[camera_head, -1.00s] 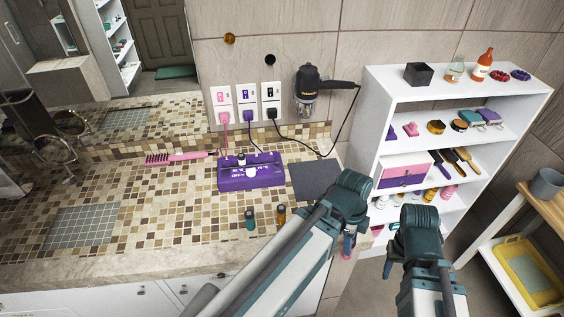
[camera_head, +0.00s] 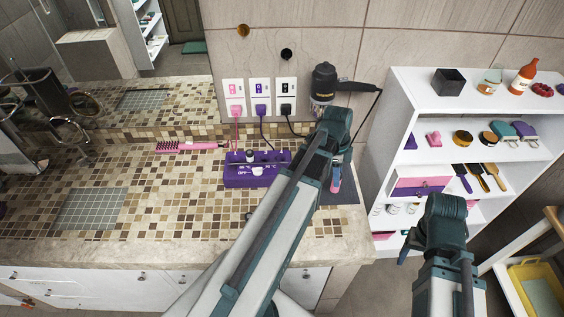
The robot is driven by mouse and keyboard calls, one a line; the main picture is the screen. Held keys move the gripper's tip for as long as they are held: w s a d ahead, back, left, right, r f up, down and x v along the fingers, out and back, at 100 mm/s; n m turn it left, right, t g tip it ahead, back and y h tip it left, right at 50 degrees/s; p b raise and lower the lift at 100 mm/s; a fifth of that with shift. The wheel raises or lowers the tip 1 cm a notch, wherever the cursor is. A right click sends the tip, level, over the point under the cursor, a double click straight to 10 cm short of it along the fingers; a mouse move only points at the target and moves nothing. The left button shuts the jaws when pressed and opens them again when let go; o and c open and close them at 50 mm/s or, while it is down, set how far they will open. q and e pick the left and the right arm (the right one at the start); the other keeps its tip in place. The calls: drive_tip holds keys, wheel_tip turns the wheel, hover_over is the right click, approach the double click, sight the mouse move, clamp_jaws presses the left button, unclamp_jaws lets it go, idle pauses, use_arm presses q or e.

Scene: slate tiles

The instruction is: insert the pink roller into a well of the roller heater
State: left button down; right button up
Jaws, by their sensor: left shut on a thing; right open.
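The purple roller heater (camera_head: 242,180) sits on the tiled counter, with a white knob on its front and small pieces on its top; the wells are too small to make out. My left arm covers its right end. My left gripper (camera_head: 337,174) is right of the heater, over the dark mat, shut on the pink roller (camera_head: 335,188), of which a small part shows below the fingers. The roller is apart from the heater. My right gripper (camera_head: 404,254) is open and empty, low in front of the white shelf.
A pink brush (camera_head: 188,146) lies left of the heater. Cords run from the wall outlets (camera_head: 261,98) behind it. A hair dryer (camera_head: 325,82) hangs above the dark mat (camera_head: 345,196). The white shelf (camera_head: 394,125) stands at right. The counter left of the heater is mostly clear.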

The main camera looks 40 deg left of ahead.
use_arm(q)
drive_tip(key=w+a+r+n+p, duration=0.1)
drive_tip(key=a+r+n+p, duration=0.1)
drive_tip(key=a, duration=1)
drive_tip(key=w+a+r+n+p, duration=0.1)
drive_tip(key=a+r+n, duration=0.1)
drive_tip(key=a, duration=1)
drive_tip(key=shift+t, duration=0.3)
drive_tip(key=f+b, duration=1)
drive_tip(key=shift+s+d+f, duration=0.15)
drive_tip(key=shift+d+f, duration=0.05)
drive_tip(key=shift+f, duration=0.05)
drive_tip(key=shift+r, duration=0.15)
drive_tip(key=c, duration=1)
unclamp_jaws()
drive_tip(key=shift+f, duration=0.2)
drive_tip(key=o, duration=0.5)
drive_tip(key=shift+c, duration=0.2)
